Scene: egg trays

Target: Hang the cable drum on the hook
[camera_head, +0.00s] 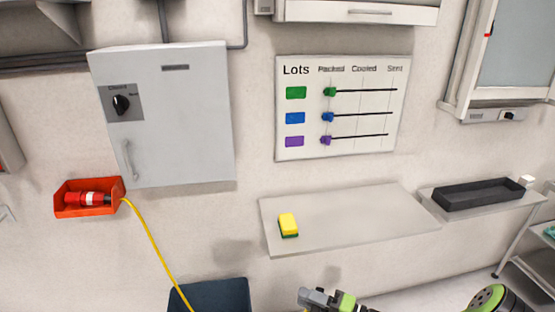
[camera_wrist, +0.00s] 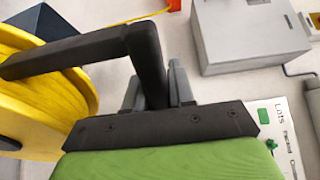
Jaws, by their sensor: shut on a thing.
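The cable drum (camera_wrist: 45,112) is yellow and fills the left of the wrist view, partly cut off by the picture edge. Its black angled handle (camera_wrist: 145,50) runs between the grey fingers of my gripper (camera_wrist: 157,92), which is shut on it. In the head view my gripper (camera_head: 325,298) shows at the bottom edge; the drum is not in that picture. A yellow cable (camera_head: 150,240) runs from the orange-red holder (camera_head: 60,204) down to the bottom edge. I cannot make out the hook in either view.
A grey cabinet (camera_head: 180,120) and a Lots board (camera_head: 345,150) are on the wall. A shelf (camera_head: 350,220) holds a yellow-green sponge (camera_head: 288,225); a black tray (camera_head: 485,193) is further right. A dark blue bin (camera_head: 225,294) stands at the bottom.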

